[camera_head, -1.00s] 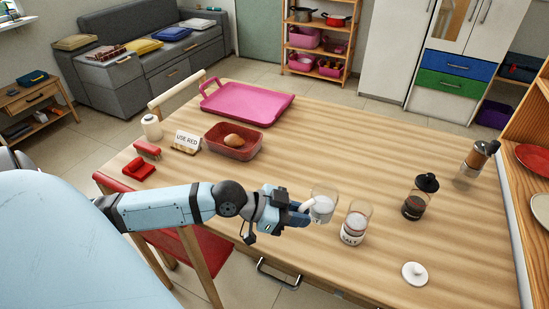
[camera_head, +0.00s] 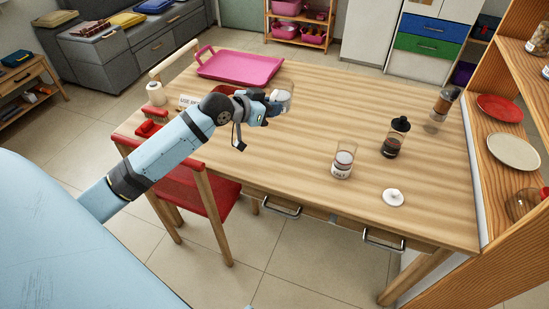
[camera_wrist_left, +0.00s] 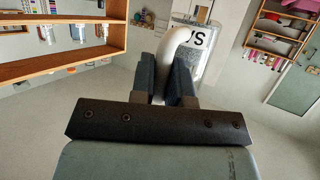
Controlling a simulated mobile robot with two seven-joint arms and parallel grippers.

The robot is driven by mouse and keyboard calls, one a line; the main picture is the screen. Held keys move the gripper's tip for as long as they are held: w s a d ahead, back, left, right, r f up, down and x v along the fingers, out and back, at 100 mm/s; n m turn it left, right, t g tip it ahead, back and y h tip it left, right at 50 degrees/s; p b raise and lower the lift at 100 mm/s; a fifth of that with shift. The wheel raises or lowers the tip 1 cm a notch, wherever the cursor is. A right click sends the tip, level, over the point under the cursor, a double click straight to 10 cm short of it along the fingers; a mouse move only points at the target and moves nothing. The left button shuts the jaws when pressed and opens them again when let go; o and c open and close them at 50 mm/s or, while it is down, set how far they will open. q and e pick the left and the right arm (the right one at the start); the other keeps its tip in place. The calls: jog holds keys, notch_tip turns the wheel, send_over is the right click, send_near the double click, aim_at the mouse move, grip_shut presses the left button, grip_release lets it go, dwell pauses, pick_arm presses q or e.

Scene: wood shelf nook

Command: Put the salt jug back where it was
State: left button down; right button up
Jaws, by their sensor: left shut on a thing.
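My left gripper (camera_head: 271,106) is shut on the white handle (camera_wrist_left: 170,50) of a clear jug (camera_head: 284,95). In the left wrist view the jug (camera_wrist_left: 195,42) shows a label with letters partly hidden, including an S. A glass jar (camera_head: 343,160) with a dark-lettered label and pale contents stands uncovered near the front edge. A white lid (camera_head: 393,198) lies to its right. My right gripper is out of view.
A dark-lidded jar (camera_head: 396,138) and a brown-topped bottle (camera_head: 441,104) stand at the right of the table (camera_head: 310,135). A pink tray (camera_head: 239,67) lies at the back. A wooden shelf (camera_head: 515,125) borders the right side.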

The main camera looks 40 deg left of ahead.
pick_arm(q)
notch_tip(320, 180, down, 19)
jog(key=shift+f+b, duration=0.1)
jog(key=shift+b, duration=1.1)
jog(key=shift+f, duration=0.1)
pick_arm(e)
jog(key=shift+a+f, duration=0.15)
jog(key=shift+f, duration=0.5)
pick_arm(q)
jog(key=shift+f, duration=0.2)
jog(key=c, duration=1.1)
grip_release()
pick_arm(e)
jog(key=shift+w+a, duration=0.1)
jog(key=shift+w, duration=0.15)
pick_arm(q)
jog(key=shift+r, duration=0.1)
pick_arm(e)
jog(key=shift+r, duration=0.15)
